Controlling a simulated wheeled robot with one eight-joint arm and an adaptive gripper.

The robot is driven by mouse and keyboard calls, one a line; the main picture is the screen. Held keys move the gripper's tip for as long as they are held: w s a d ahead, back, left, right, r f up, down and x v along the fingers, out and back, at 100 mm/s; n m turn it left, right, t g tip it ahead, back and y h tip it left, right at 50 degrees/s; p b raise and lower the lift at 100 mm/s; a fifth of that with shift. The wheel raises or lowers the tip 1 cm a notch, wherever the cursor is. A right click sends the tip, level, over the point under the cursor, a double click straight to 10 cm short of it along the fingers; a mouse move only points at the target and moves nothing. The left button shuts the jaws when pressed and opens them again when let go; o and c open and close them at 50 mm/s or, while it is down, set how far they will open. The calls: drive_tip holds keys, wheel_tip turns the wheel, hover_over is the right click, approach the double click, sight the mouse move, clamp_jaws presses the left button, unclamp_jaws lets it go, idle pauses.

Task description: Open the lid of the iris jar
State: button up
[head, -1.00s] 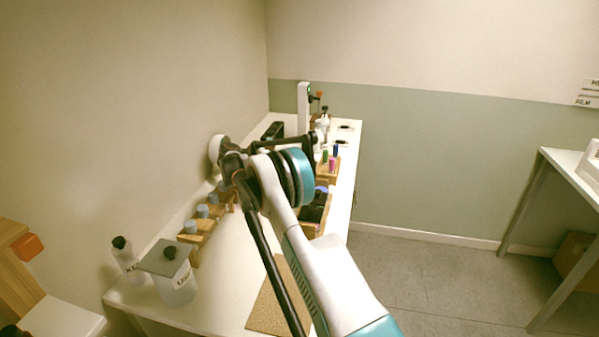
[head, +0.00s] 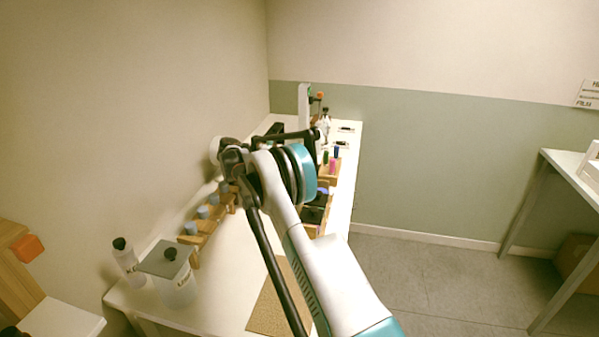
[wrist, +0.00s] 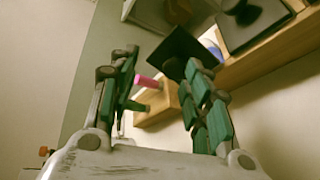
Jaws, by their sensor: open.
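My gripper (wrist: 160,62) is open in the wrist view, with green-padded fingers on both sides and nothing held between them. Beyond the fingers, two dark square lid-like plates show: one tilted (wrist: 182,47), the other with a round dark knob (wrist: 252,18) beside a wooden edge. I cannot read any label there, so I cannot tell which is the iris jar. In the head view, dark square tops (head: 316,208) sit in a wooden holder right of my arm, partly hidden by it. The fingers are hard to make out in the head view.
A clear jar (head: 177,287) with a grey lid and dark knob stands at the front left beside a bottle (head: 127,262). Blue-grey-capped bottles (head: 190,228) line a wooden rack. Coloured vials (head: 333,164) stand farther back. A cork mat (head: 268,310) lies in front on the white table.

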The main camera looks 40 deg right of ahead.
wheel_tip(320, 180, up, 8)
drive_tip(key=shift+f, duration=0.2)
idle(0.3)
